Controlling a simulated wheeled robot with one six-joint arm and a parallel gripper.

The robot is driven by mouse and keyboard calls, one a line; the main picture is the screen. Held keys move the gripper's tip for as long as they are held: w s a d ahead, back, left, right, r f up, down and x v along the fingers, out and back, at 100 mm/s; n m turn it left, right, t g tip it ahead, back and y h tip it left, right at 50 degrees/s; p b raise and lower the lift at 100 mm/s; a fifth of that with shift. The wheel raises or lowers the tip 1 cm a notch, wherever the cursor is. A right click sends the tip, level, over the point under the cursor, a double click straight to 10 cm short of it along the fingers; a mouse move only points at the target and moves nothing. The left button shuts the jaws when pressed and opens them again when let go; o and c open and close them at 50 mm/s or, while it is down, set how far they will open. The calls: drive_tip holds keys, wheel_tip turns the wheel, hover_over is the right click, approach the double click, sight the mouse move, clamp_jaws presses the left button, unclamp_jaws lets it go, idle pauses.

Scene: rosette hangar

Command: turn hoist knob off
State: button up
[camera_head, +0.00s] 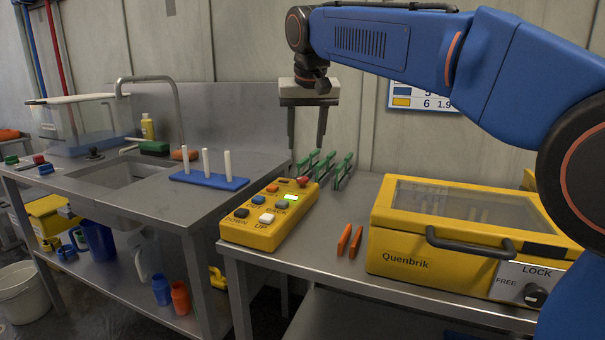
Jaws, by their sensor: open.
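A yellow control box (262,228) lies on the right bench, with coloured buttons, a small lit green display (291,197) and labels including DOWN and UP. A red knob (303,181) stands at its far end; its pointing direction is too small to read. No label reading "hoist" can be made out. My gripper (306,142) hangs above and behind the box's far end, fingers pointing down, open and empty. It appears apart from the red knob.
A yellow Quenbrik case (405,252) with a clear lid and a black knob (536,294) marked FREE and LOCK stands at the right. Green clips (342,170) stand behind the control box. Two orange pieces (350,240) lie beside it. A sink bench (130,215) is at the left.

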sight(303, 178)
drive_tip(key=x, duration=1.2)
drive_tip(key=c, duration=1.1)
